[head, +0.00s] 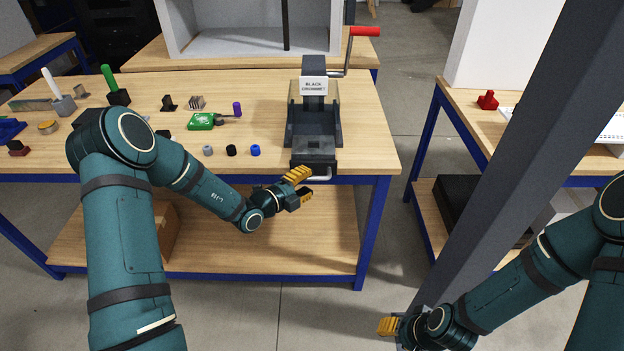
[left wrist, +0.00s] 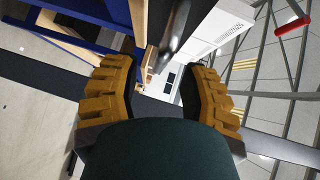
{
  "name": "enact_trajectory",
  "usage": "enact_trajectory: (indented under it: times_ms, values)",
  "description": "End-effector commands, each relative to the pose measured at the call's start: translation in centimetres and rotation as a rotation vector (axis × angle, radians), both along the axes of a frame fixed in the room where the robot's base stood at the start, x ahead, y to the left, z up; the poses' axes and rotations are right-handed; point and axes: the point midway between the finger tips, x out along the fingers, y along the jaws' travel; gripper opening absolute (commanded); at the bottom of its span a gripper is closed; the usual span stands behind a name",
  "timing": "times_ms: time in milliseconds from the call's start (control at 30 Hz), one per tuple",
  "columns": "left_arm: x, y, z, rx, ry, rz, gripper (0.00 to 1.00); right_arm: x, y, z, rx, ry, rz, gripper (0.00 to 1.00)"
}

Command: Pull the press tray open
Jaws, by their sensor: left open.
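The press (head: 315,88) stands at the front right of the wooden table, with a label reading "BLACK GROMMET" and a red-handled crank. Its dark tray (head: 313,160) is at the table's front edge, with a pale metal handle (head: 322,178) on its front. My left gripper (head: 306,184) is open at this handle, just left of and below the tray. In the left wrist view a metal bar, the handle (left wrist: 176,28), shows ahead of the two spread yellow fingers (left wrist: 157,85), near their tips. My right gripper (head: 388,326) is low at the bottom, far from the press.
Blue, black and grey grommets (head: 231,150) lie left of the press. A green part (head: 202,121) and other small pieces are farther left. The table's lower shelf (head: 290,235) is below my left gripper. A grey post (head: 520,150) crosses the right side.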

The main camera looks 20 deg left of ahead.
Motion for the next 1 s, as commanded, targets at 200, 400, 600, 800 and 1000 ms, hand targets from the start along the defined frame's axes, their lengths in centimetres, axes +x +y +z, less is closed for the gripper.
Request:
enact_trajectory:
  times_ms: [200, 400, 600, 800, 1000]
  values:
    - [-4.0, 2.4, 0.6, 0.002, 0.003, 0.003, 0.43, 0.0, 0.0, 0.0, 0.000, 0.000, 0.000, 0.47]
    - [-6.7, 3.8, 1.1, 0.001, 0.001, 0.002, 0.43, 0.0, 0.0, 0.0, 0.000, 0.000, 0.000, 0.47]
    - [-7.8, 4.3, 1.3, 0.000, 0.000, -0.001, 0.43, 0.0, 0.0, 0.0, 0.000, 0.000, 0.000, 0.47]
    - [-7.8, 4.4, 1.3, 0.000, 0.000, -0.001, 0.43, 0.0, 0.0, 0.0, 0.000, 0.000, 0.000, 0.47]
    - [-7.8, 4.4, 1.3, 0.000, 0.000, -0.001, 0.43, 0.0, 0.0, 0.0, 0.000, 0.000, 0.000, 0.47]
